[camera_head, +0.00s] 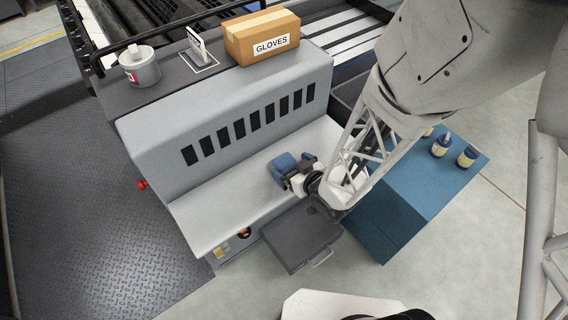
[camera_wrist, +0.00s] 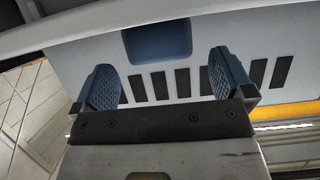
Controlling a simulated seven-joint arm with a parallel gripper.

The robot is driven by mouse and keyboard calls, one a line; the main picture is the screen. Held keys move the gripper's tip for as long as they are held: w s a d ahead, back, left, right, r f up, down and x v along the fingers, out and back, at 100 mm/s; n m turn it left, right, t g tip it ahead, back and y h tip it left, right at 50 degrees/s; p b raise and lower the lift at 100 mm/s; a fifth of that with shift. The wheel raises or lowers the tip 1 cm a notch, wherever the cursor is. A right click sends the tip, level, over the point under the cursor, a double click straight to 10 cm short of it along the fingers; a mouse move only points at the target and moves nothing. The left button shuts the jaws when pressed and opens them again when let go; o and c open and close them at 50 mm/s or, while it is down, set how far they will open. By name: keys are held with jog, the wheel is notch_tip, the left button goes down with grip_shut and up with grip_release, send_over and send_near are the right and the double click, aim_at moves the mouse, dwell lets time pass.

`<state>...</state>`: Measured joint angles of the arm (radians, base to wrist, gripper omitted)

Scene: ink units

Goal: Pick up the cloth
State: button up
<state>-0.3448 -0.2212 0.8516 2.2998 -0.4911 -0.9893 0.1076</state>
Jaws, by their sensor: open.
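The blue cloth (camera_head: 281,166) looks like a small folded pad on the light grey ledge of the machine. In the wrist view the cloth (camera_wrist: 157,38) lies beyond the fingertips, roughly centred across the gap. My gripper (camera_head: 298,171) is right beside the cloth, on its right side in the head view. In the wrist view my gripper (camera_wrist: 166,75) is open, with its two blue ribbed finger pads wide apart and nothing between them. I cannot tell how high the fingers are above the ledge.
A slotted grey housing (camera_head: 235,110) rises behind the ledge (camera_head: 225,205). On top are a gloves box (camera_head: 262,36), a small stand (camera_head: 200,50) and a grey bucket (camera_head: 140,66).

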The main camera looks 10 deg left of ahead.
aim_at(282, 161)
jog(key=shift+w+a+f, duration=0.1)
jog(key=shift+w+a, duration=0.05)
jog(key=shift+a, duration=0.05)
dwell(0.3)
jog(key=shift+x, duration=2.5)
jog(key=shift+c, duration=0.3)
jog(key=c, duration=0.9)
